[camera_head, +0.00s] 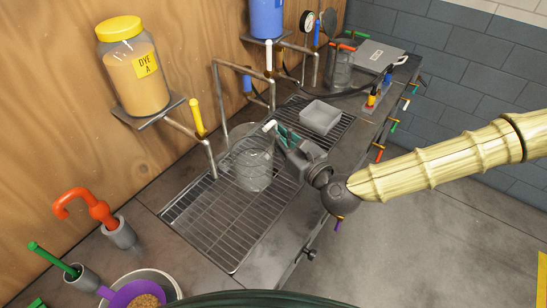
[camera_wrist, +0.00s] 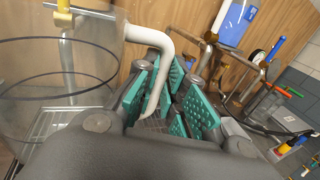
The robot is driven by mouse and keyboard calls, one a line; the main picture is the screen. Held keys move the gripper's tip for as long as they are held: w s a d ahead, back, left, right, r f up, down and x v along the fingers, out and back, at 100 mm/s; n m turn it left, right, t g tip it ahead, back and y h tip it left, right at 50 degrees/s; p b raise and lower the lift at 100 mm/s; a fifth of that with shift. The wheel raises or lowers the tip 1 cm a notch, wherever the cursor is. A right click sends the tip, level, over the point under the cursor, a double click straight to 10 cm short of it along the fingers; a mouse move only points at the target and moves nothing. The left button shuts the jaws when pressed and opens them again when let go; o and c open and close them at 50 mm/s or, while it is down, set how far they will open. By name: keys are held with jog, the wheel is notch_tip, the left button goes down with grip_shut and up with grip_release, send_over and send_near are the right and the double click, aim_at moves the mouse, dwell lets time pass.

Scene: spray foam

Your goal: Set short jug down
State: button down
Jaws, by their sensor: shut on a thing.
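The short jug (camera_head: 250,170) is clear, with a pale handle, and is upright over the wire rack (camera_head: 215,237) in the head view. I cannot tell whether its base touches the rack. My gripper (camera_head: 280,135) is at the jug's right side, shut on its handle. In the wrist view the jug (camera_wrist: 62,90) fills the left side, and its white handle (camera_wrist: 150,38) runs between the teal pads of my gripper (camera_wrist: 168,95). The pads hide part of the handle.
A dye jar (camera_head: 135,70) sits on a shelf with a tap above the rack's left. A grey tray (camera_head: 320,117) lies on the rack's far part. Another clear jug (camera_head: 340,70) stands behind it. A red-handled tool (camera_head: 90,208) and a bowl (camera_head: 160,280) are at lower left.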

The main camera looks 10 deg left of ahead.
notch_tip(320, 180, down, 21)
jog(key=b, duration=2.1)
jog(key=w+a+f+p, duration=0.1)
jog(key=w+p, duration=0.1)
jog(key=w, duration=0.3)
jog(key=w+a+f+p, duration=0.1)
jog(key=w+f+p, duration=0.1)
jog(key=w, duration=0.3)
jog(key=w+a+f+p, duration=0.1)
jog(key=w+p, duration=0.1)
jog(key=w, duration=0.2)
jog(key=shift+w+a+f+p, duration=0.15)
jog(key=shift+w+f+p, duration=0.15)
jog(key=shift+w, duration=0.1)
jog(key=shift+f+b, duration=0.25)
jog(key=shift+b, duration=0.1)
jog(key=c, duration=1.5)
grip_release()
jog(key=shift+r, duration=0.1)
